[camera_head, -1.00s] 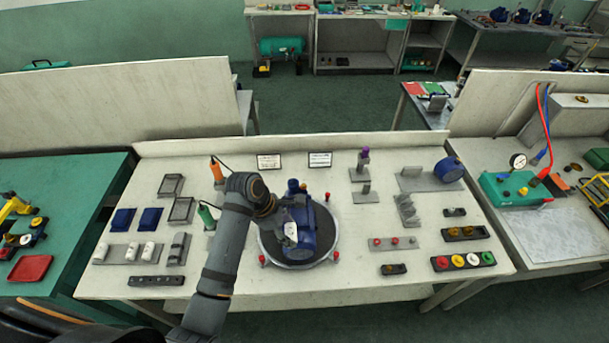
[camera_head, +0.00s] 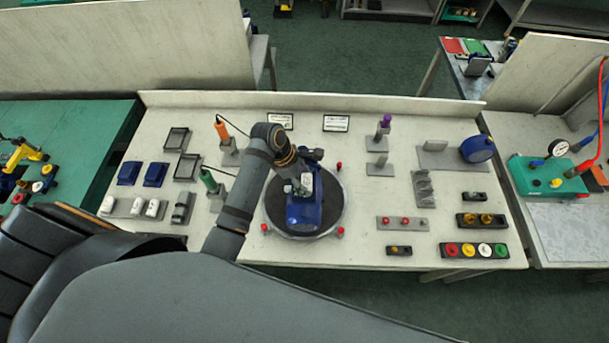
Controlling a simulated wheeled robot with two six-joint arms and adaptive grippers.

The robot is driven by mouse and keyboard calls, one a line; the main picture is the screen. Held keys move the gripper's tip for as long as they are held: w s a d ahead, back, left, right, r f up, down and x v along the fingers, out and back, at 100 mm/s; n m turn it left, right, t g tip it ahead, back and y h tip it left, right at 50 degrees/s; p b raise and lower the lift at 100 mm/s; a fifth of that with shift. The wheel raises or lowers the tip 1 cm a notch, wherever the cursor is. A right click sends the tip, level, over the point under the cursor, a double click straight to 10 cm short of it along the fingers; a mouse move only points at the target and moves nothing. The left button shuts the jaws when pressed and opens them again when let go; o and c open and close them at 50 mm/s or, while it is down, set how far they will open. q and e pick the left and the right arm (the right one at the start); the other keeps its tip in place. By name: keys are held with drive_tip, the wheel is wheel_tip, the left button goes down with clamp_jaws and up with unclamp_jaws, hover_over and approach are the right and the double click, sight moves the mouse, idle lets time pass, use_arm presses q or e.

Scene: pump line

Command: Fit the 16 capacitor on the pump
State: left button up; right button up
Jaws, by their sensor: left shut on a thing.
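The blue pump (camera_head: 304,212) sits on a round dark turntable (camera_head: 333,218) in the middle of the bench. My left gripper (camera_head: 304,184) reaches over the pump from the upper left, pointing down at its top. It is shut on a small whitish piece at the pump's top, apparently the capacitor; the fingers mostly hide it, and I cannot tell whether it touches the pump. Other white capacitors (camera_head: 136,207) stand in a grey holder at the left of the bench. No number is readable on them. My right gripper is out of view.
Orange-handled (camera_head: 221,130) and green-handled (camera_head: 208,180) tools stand left of my forearm. Blue covers (camera_head: 155,174) and dark trays (camera_head: 189,166) lie further left. Red knobs (camera_head: 404,222), coloured caps (camera_head: 469,250) and a blue round part (camera_head: 477,149) are on the right. Small red posts ring the turntable.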

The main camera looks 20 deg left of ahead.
use_arm(q)
drive_tip(key=shift+s+f, duration=0.1)
drive_tip(key=shift+f, duration=0.3)
drive_tip(key=shift+s+f, duration=0.1)
drive_tip(key=shift+f, duration=0.05)
drive_tip(key=shift+s+f, duration=0.1)
drive_tip(key=shift+s, duration=0.05)
drive_tip(key=shift+f, duration=0.15)
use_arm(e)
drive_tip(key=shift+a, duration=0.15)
use_arm(q)
drive_tip(key=shift+f, duration=0.15)
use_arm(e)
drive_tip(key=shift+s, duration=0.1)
